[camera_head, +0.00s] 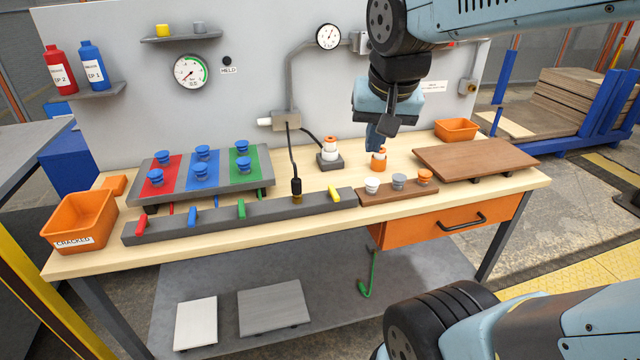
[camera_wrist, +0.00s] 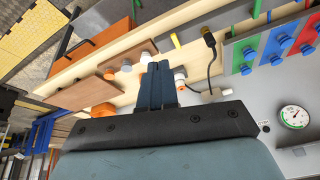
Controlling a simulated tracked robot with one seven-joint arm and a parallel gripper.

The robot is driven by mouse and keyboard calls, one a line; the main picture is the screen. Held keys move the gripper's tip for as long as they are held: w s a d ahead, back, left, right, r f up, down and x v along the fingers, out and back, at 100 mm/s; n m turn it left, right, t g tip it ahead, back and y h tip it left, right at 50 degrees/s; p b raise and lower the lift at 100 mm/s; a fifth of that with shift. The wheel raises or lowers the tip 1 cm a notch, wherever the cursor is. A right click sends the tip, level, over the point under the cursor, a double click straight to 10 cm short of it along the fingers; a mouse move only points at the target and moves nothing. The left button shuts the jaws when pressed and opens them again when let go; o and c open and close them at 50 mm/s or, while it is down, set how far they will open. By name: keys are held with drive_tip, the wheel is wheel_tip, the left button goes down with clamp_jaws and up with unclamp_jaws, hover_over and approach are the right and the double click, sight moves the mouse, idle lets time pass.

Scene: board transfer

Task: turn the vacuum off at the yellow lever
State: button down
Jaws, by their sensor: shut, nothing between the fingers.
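The yellow lever (camera_head: 334,194) stands at the right end of the long grey valve bar (camera_head: 215,219), tilted to the left at its top. It also shows in the wrist view (camera_wrist: 175,40), beyond my fingers. Red (camera_head: 141,227), blue (camera_head: 191,217) and green (camera_head: 241,209) levers stand along the same bar to its left. My gripper (camera_head: 374,148) is shut and empty, pointing down behind and to the right of the yellow lever, apart from it. Its fingers, closed together, show in the wrist view (camera_wrist: 157,70). They are close to an orange and white fitting (camera_head: 379,161).
A black hose with a brass end (camera_head: 296,190) rises beside the yellow lever. A small wooden rack (camera_head: 388,193) with several caps lies to its right. A brown board (camera_head: 475,160) lies farther right. A pad tray (camera_head: 262,187) stands behind the bar. A gauge (camera_head: 191,71) hangs above.

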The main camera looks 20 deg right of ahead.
sight(334, 193)
drive_tip(key=w+a+f+m+g+h, duration=0.2)
drive_tip(key=w+a+f+m, duration=0.3)
drive_tip(key=w, duration=0.4)
drive_tip(key=w+a+f+m+g+h, duration=0.2)
drive_tip(key=w+a+f+m, duration=0.4)
drive_tip(key=w+m, duration=0.3)
drive_tip(key=shift+a+f+m, duration=0.25)
drive_tip(key=shift+f+m, duration=0.25)
drive_tip(key=shift+f, duration=0.4)
drive_tip(key=x, duration=0.9)
drive_tip(key=shift+s+f, duration=0.25)
drive_tip(key=d, duration=0.3)
drive_tip(key=shift+f, duration=0.25)
drive_tip(key=shift+d, duration=0.65)
